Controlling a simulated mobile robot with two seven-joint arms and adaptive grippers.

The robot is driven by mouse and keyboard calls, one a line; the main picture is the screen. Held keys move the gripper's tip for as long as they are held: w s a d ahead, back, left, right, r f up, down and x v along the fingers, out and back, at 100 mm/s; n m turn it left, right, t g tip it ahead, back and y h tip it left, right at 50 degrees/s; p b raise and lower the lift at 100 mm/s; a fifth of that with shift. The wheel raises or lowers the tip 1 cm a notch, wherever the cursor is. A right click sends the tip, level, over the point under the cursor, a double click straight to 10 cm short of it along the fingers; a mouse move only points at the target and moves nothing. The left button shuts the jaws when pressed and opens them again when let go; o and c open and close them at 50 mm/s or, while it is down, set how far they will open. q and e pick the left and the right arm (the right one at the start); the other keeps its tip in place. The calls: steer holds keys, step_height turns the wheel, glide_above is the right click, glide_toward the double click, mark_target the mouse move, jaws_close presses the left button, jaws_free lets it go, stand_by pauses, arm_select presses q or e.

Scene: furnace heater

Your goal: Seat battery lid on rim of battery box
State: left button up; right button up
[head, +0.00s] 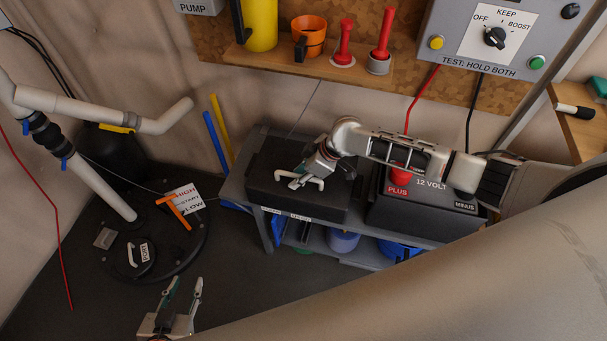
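The black battery lid (264,180) with a white handle (316,184) lies over the battery box on the grey bench. Only a little of the box shows, near a white label (285,214) at its front edge. I cannot tell whether the lid touches the rim all round. My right gripper (299,182) reaches down from the right and its fingers look closed on the white handle. My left gripper (185,287) is open and empty at the bottom, low over the dark floor, apart from the lid and box.
A 12 volt battery (430,205) with a red plus cap stands close right of the box. A shelf (275,60) with a yellow jug and orange mug is behind. A round black sump cover (160,235) with pipes is at left. My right arm crosses the right side.

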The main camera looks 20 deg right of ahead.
steer(key=shift+f, duration=0.2)
stand_by(0.3)
jaws_close()
steer(key=shift+r, duration=0.1)
